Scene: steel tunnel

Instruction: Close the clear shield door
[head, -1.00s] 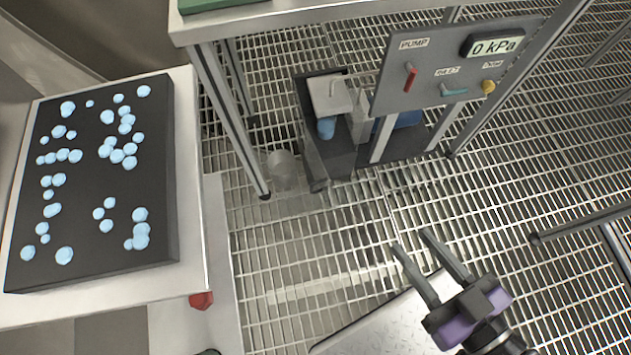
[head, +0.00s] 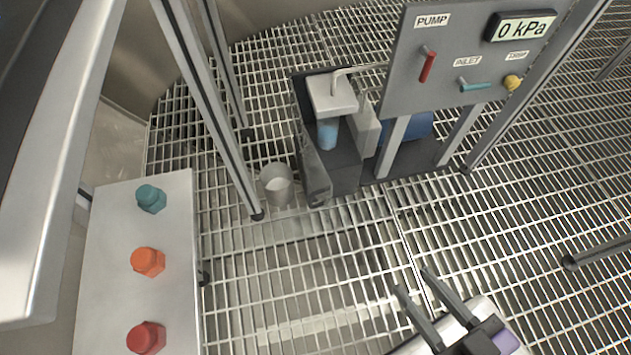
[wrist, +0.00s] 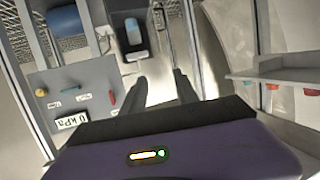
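A pump unit (head: 332,100) with a grey head and a blue part stands on a dark base on the grating floor, and its blue part shows at the top of the wrist view (wrist: 133,32). A faint see-through panel, seemingly the clear shield door (head: 314,168), stands at the left front of the base. Its outline is hard to make out and I cannot tell its angle. My gripper (head: 411,280) is at the lower right, apart from the unit. Its two fingers are spread with nothing between them, also in the wrist view (wrist: 160,78).
A grey control panel (head: 440,75) with PUMP and INLET handles and a 0 kPa display stands right of the unit. A clear cup (head: 277,186) stands left of the base beside a metal leg (head: 215,115). A bench (head: 105,270) with coloured knobs is at left. Grating between is clear.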

